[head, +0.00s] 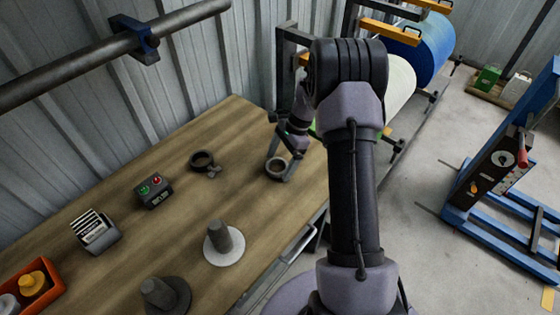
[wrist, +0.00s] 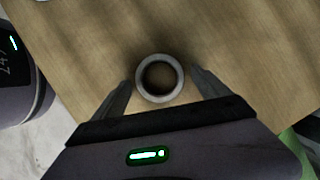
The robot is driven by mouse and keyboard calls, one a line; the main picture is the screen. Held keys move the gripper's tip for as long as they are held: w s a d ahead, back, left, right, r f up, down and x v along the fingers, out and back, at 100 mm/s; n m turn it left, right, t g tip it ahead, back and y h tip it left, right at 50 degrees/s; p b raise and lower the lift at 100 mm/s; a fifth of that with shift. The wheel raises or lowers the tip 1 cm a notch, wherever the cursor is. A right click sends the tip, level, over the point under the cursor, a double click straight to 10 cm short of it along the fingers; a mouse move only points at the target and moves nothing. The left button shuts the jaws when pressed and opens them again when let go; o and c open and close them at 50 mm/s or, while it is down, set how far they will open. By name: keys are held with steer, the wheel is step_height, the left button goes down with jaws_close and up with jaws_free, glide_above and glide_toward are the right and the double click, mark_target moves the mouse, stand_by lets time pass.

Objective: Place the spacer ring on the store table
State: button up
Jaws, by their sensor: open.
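The spacer ring (wrist: 159,96) is a grey ring that lies flat on the wooden store table (wrist: 85,40), near its edge. In the wrist view it sits between the two fingertips of my gripper (wrist: 160,90), which is open around it with a small gap at each side. In the head view my gripper (head: 279,170) is low over the right part of the table (head: 120,235), with the ring (head: 274,164) at its fingers. I cannot tell how high the fingertips are above the tabletop.
A dark clamp-like ring (head: 203,161), a button box (head: 153,190), a card holder (head: 95,232), two pegs on round bases (head: 224,245) (head: 165,296) and an orange bin (head: 32,286) stand on the table. A corrugated wall (head: 130,95) is behind. Rolls (head: 425,45) and a blue lifter (head: 490,170) are right.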

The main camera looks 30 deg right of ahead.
steer(key=p+v, duration=0.5)
steer(key=v, duration=0.7)
steer(key=s+a+r+n+t+h, duration=0.1)
steer(key=s+a+r+n, duration=0.2)
steer(key=a+r, duration=0.5)
steer(key=s+a+r+n+t+h, duration=0.1)
steer(key=s+a+r+n, duration=0.3)
steer(key=r, duration=0.5)
steer(key=s+a+r+n+t, duration=0.1)
steer(key=s+a+n, duration=0.2)
steer(key=s+a, duration=0.3)
steer(key=s+a+r+n+t, duration=0.2)
steer(key=s+a+n, duration=0.2)
steer(key=s, duration=0.7)
steer(key=shift+a+r+t, duration=0.3)
steer(key=shift+a+r, duration=0.05)
steer(key=shift+a, duration=0.65)
